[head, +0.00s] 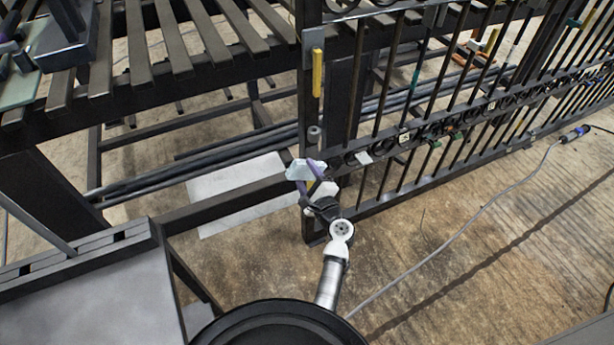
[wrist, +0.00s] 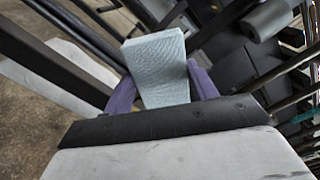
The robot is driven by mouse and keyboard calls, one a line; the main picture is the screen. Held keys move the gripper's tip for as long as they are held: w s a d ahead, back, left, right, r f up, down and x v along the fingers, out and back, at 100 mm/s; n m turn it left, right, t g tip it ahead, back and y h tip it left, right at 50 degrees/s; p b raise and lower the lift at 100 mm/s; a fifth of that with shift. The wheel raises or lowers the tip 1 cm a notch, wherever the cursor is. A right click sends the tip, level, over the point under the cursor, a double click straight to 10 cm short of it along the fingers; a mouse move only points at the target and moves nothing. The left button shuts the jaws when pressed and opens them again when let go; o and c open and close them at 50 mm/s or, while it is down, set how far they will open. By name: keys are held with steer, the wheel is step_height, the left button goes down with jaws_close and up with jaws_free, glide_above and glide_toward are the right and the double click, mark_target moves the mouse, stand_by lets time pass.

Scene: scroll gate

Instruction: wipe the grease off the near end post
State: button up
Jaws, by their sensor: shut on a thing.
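The near end post (head: 309,105) is the dark upright at the near end of the scroll gate (head: 440,125). I cannot make out any grease on it. My gripper (head: 313,173), with purple fingers, is low by the post, in front of its lower part. It is shut on a pale blue textured cloth or pad (head: 300,171). In the wrist view the pad (wrist: 157,68) sticks out between the two fingers. I cannot tell whether the pad touches the post. My gripper and the pad hide part of the lower post.
A yellow-handled thing (head: 317,73) and a small grey cylinder (head: 314,134) are on the post. A grey cable (head: 470,222) crosses the open floor at right.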

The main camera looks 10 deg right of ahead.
mark_target(324, 166)
steer(key=shift+w+a, duration=0.15)
steer(key=shift+w, duration=0.7)
